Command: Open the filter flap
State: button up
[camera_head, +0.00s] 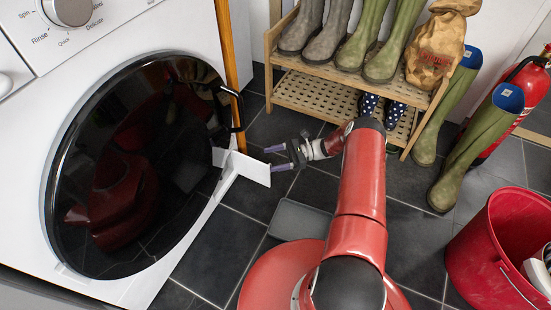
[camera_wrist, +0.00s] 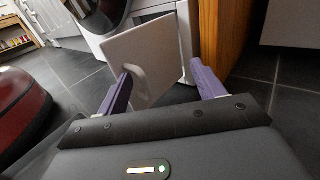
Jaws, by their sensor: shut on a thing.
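The white filter flap (camera_head: 247,167) stands swung out from the lower right corner of the washing machine (camera_head: 130,30). In the wrist view the flap (camera_wrist: 152,50) is a square white panel with a raised grip, and a dark opening shows behind it. My gripper (camera_head: 270,158) is at the flap's outer side, its purple fingers pointing toward the machine. In the wrist view my gripper (camera_wrist: 163,74) has its fingers on either side of the flap's near part, the left one against the raised grip. The exact contact of the right finger is unclear.
A wooden panel (camera_head: 229,50) stands right beside the machine. A boot rack (camera_head: 290,95) with several boots is behind my arm. A grey tray (camera_head: 299,219) lies on the tiles near the flap. A red bucket (camera_head: 475,250) is at the right.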

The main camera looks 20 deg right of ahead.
jog(key=shift+w+a, duration=0.3)
jog(key=shift+a, duration=0.15)
jog(key=d, duration=0.7)
jog(key=shift+s+d, duration=0.2)
jog(key=shift+d, duration=0.05)
jog(key=c, duration=0.4)
jog(key=shift+s+d, duration=0.15)
jog(key=shift+d, duration=0.4)
jog(key=shift+c, duration=0.2)
